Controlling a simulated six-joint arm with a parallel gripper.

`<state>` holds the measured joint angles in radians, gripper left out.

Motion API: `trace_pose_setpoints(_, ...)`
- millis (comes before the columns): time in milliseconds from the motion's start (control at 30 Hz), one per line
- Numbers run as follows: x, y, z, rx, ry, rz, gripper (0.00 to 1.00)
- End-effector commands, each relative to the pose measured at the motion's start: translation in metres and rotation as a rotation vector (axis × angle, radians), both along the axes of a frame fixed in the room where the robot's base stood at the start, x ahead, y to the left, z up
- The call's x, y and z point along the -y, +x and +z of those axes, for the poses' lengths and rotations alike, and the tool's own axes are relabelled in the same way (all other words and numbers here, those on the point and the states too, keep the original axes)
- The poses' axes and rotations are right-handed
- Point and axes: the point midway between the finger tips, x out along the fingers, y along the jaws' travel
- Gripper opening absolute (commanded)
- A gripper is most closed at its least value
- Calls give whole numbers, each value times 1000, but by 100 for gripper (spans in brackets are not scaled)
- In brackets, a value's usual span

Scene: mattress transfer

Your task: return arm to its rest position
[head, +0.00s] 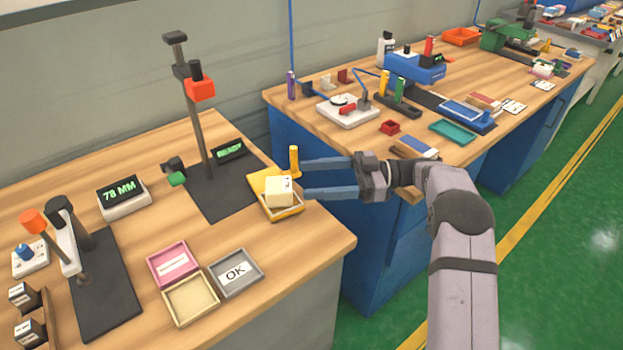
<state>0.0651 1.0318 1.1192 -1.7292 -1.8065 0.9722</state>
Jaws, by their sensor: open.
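My gripper (308,178) is open, with its two long blue fingers pointing left over the right end of the near wooden bench. A cream block (279,191) sits on a yellow tray (290,212) just left of the fingertips. The fingers look apart from the block, though the exact gap is hard to tell. My arm comes up from the lower right of the head view, over the green floor.
A yellow post (294,160) stands by the tray. A tall stand (201,120) rises behind it. Pink (173,263), cream (190,299) and grey OK trays (236,272) lie at the front. A second bench (470,75) with several items is behind my arm.

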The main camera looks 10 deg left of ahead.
Motion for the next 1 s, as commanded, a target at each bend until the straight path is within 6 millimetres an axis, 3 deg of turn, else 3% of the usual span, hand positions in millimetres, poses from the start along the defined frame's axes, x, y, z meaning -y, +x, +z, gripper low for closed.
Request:
trace_pose_setpoints(367,-2,4,7,12,4,-25,65)
trace_pose_setpoints(533,-10,34,36,62,11,-185,65)
trace_pose_setpoints(667,-8,75,73,117,1,-423,65)
trace_pose_setpoints(833,25,130,117,145,-77,-815,65)
trace_pose_setpoints(1000,88,151,134,86,-243,-1175,65)
